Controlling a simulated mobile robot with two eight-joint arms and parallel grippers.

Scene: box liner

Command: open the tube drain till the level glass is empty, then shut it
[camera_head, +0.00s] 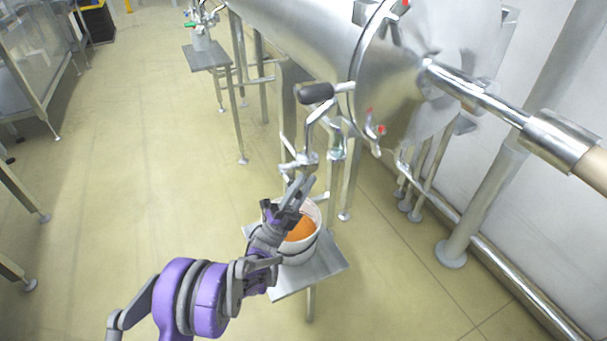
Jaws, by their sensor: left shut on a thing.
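My left gripper (298,186) reaches up from the bottom and is shut at the small metal tap fitting (306,161), which I take to be the tube drain. The gripped part is mostly hidden by the fingers. Below it a white bucket (298,256) stands on a small grey stand, with orange liquid (301,229) inside. The gripper partly covers the bucket's left rim. I cannot make out the level glass or its liquid level, nor whether liquid is running from the tap. My right gripper is out of view.
A large steel cylindrical tank (300,25) fills the upper right. The small stand (327,262) rests on the floor. Another stand (206,57) is farther back. Open floor (150,130) lies to the left.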

